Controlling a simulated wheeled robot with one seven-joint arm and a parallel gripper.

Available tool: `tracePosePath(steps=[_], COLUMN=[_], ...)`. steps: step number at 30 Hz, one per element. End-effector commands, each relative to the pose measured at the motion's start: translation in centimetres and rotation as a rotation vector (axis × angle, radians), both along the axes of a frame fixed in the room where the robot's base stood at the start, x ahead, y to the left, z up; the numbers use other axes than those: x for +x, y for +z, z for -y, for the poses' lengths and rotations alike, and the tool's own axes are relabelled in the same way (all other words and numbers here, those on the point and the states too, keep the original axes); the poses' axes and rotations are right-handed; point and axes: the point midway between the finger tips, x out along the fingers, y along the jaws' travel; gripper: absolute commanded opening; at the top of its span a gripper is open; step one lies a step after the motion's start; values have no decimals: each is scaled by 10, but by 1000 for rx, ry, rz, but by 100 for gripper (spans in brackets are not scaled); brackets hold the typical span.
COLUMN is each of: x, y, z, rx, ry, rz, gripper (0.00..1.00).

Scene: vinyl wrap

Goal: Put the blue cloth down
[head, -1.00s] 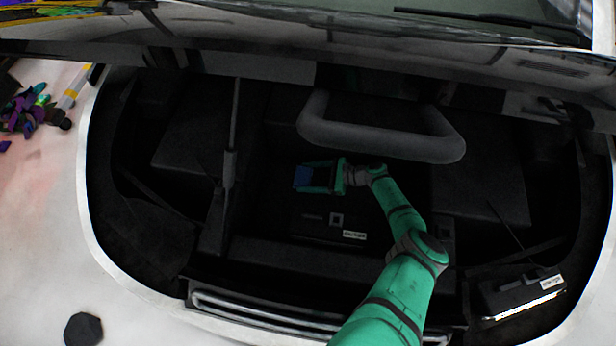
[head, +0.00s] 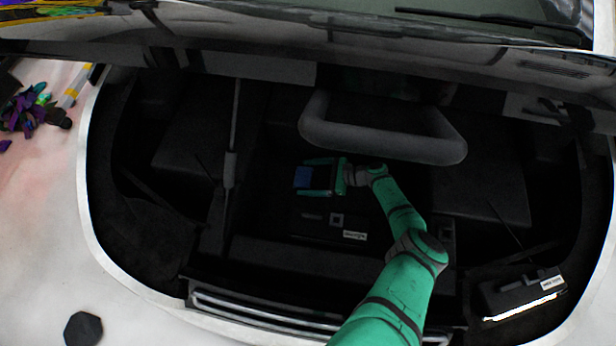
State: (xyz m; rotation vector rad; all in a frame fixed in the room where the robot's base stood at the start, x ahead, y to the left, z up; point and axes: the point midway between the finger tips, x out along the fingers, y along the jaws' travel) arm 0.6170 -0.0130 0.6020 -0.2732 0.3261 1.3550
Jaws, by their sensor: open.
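The blue cloth (head: 303,178) shows as a small dark blue patch inside the dark engine bay, at the left end of my gripper. My gripper (head: 308,178) is open, with its green fingers apart above and below the blue patch. The cloth lies between or just under the fingertips. It is too dark to tell whether it touches either finger or what exactly it rests on.
A thick grey curved pipe (head: 385,145) lies above and right of my gripper. A thin upright strut (head: 232,150) stands to the left. A dark labelled box (head: 335,228) is just below. The raised hood edge (head: 300,45) spans the top.

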Motion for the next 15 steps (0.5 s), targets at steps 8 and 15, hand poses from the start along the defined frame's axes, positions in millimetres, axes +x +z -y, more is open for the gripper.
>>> tracePosePath(steps=[8, 15], x=[-8, -12], y=[17, 26], z=[43, 64], rx=[-2, -1], ry=[-4, -2], rz=[1, 0], gripper=[88, 88])
